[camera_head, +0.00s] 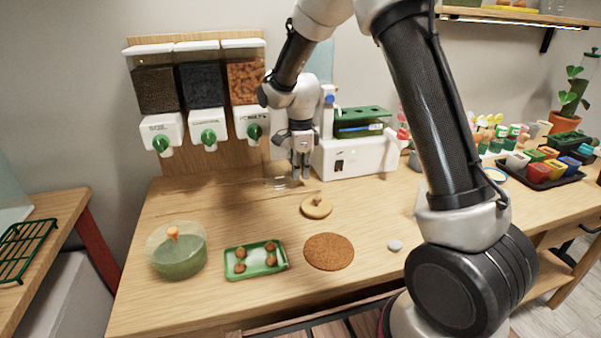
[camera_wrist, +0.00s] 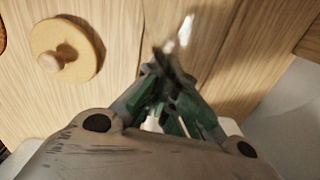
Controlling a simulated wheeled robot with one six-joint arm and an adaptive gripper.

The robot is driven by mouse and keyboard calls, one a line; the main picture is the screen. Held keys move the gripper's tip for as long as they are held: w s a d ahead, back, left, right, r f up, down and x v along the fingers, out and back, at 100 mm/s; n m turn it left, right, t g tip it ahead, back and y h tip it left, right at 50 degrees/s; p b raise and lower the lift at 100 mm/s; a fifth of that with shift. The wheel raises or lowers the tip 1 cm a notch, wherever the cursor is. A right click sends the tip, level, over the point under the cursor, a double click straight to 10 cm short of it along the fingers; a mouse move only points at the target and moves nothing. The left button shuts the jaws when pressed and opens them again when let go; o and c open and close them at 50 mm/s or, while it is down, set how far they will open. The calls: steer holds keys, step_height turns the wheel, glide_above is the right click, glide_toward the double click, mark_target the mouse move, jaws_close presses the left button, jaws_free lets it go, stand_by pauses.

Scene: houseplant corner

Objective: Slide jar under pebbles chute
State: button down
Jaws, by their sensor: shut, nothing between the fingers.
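A clear glass jar (camera_head: 277,183) stands on the wooden table, faint and hard to make out, below and slightly right of the third dispenser's chute (camera_head: 254,131). That dispenser holds orange-brown pebbles (camera_head: 246,82). My gripper (camera_head: 300,177) points down just right of the jar, low over the table, shut and empty. I cannot tell whether it touches the jar. In the wrist view the shut fingertips (camera_wrist: 164,72) are close to bright glassy glints (camera_wrist: 184,30), probably the jar. A round wooden lid with a knob (camera_head: 316,207) lies in front; it also shows in the wrist view (camera_wrist: 88,48).
Two more dispensers with green-knobbed chutes (camera_head: 161,143) (camera_head: 208,138) stand at left. A white machine (camera_head: 356,156) stands close right of my gripper. Bare table lies left of the jar.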

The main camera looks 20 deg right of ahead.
steer(key=shift+f, duration=0.15)
steer(key=shift+a, duration=0.1)
steer(key=a, duration=0.2)
steer(key=shift+a, duration=0.4)
steer(key=shift+w, duration=0.1)
steer(key=d, duration=0.3)
step_height(320, 180, up, 20)
steer(key=s+d+r+n+t, duration=0.1)
steer(key=s+d+r+n, duration=0.1)
steer(key=s+d+n, duration=0.2)
steer(key=s+d+r+n+t, duration=0.1)
steer(key=s+d+r+n, duration=0.2)
steer(key=s, duration=0.7)
steer(key=shift+d+n, duration=0.7)
steer(key=shift+d, duration=0.3)
